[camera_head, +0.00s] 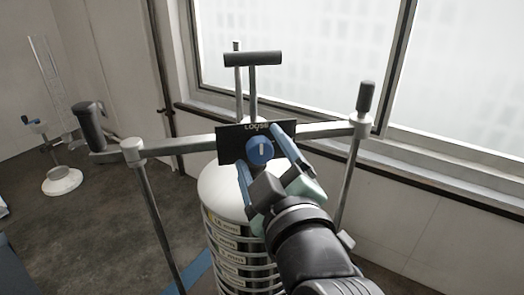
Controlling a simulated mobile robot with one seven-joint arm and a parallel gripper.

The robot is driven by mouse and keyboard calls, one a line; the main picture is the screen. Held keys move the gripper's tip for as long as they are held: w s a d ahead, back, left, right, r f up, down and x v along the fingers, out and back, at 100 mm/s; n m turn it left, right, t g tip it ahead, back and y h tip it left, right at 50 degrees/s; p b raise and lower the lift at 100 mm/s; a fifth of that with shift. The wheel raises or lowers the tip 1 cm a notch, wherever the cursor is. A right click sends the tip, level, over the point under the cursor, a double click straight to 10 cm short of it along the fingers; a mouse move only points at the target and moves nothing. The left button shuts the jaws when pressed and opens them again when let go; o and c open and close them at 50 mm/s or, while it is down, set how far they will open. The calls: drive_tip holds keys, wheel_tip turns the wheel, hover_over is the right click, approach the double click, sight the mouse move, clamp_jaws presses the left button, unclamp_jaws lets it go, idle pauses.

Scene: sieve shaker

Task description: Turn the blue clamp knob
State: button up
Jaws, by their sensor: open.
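The blue clamp knob (260,151) is round with a pale, roughly upright pointer line. It sits on a black plate (231,143) with lettering at its top that seems to read "LOOSE". My gripper (264,160) is open, with one blue finger at the left below the knob and the other at its right. The knob shows between the two fingers. I cannot tell whether either finger touches it. The rest of the plate's lower right is hidden behind my gripper.
The plate is on a grey crossbar (190,144) between two upright rods with black handles (365,97). A white-topped sieve stack (222,190) stands below. A black T-handle (252,58) rises behind. A window and wall lie behind; open floor is at the left.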

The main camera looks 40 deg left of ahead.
clamp_jaws()
drive_tip(key=shift+m, duration=0.3)
drive_tip(key=m, duration=0.3)
drive_tip(key=shift+m+b, duration=0.35)
drive_tip(key=shift+m, duration=0.05)
drive_tip(key=m, duration=0.4)
drive_tip(key=shift+m, duration=0.4)
drive_tip(key=m+p, duration=0.2)
drive_tip(key=m, duration=0.2)
drive_tip(key=shift+m+t, duration=0.3)
drive_tip(key=shift+t, duration=0.1)
drive_tip(key=m+p, duration=0.2)
drive_tip(key=m, duration=0.2)
drive_tip(key=shift+f+m, duration=0.1)
drive_tip(key=shift+m, duration=0.4)
